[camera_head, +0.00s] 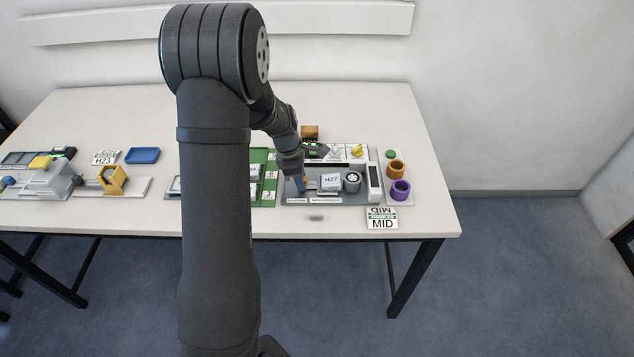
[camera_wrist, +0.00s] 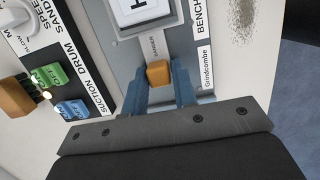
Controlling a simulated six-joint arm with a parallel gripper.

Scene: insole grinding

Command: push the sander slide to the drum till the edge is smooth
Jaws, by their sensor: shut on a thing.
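The sander bench (camera_head: 358,197) stands on the right part of the table. Its drum (camera_head: 352,181) is a dark-rimmed cylinder with a pale hub. A white block marked H27 (camera_head: 331,180) sits just left of the drum; I cannot tell if they touch. The block also shows at the top of the wrist view (camera_wrist: 133,12), on the grey slide (camera_wrist: 153,42). My gripper (camera_wrist: 158,80) has its blue fingers on either side of the slide's orange handle (camera_wrist: 158,73), shut on it. In the head view my gripper (camera_head: 300,184) is left of the block. The insole edge is not visible.
A MID card (camera_head: 381,222) and a grey dust patch (camera_head: 316,218) lie in front. A green numbered rack (camera_head: 262,180) is left.

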